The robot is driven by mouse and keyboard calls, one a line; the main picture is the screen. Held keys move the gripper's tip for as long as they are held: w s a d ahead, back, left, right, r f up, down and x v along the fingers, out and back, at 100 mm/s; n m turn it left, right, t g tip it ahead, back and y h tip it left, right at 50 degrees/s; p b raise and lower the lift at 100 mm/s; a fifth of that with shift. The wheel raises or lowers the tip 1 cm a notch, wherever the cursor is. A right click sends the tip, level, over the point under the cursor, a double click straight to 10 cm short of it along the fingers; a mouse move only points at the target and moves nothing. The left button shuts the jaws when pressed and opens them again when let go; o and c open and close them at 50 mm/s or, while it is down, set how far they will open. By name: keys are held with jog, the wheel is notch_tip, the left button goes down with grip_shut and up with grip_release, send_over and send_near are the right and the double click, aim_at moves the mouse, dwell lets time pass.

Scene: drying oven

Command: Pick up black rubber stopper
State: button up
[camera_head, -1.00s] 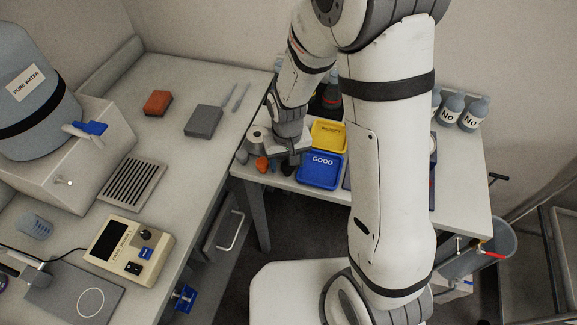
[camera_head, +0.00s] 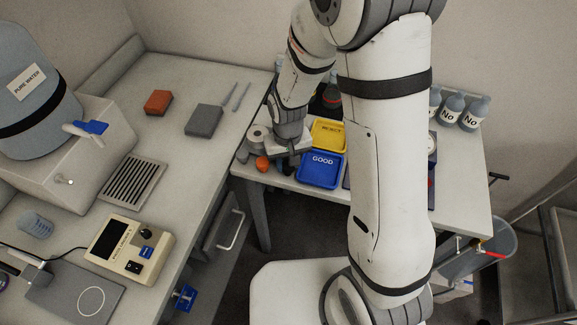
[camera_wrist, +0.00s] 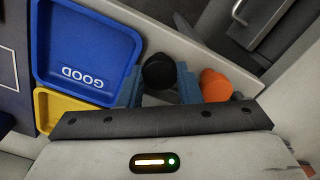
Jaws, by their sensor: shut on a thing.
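The black rubber stopper (camera_wrist: 160,71) is in the wrist view, between the two blue fingers of my gripper (camera_wrist: 159,84). The fingers are shut on it, one on each side. In the head view my gripper (camera_head: 288,160) is at the left end of the far table, just left of the blue tray, and the stopper cannot be made out there. Whether the stopper touches the table cannot be told.
An orange stopper (camera_wrist: 215,86) is close beside my gripper; it also shows in the head view (camera_head: 262,163). The blue GOOD tray (camera_head: 320,171) and yellow REJECT tray (camera_head: 328,136) are to the right. Bottles (camera_head: 452,108) stand at the far right.

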notch_tip(320, 180, up, 14)
jog(key=p, duration=0.1)
jog(key=shift+f+p, duration=0.2)
jog(key=shift+p, duration=0.15)
dwell(0.5)
jog(key=shift+f, duration=0.1)
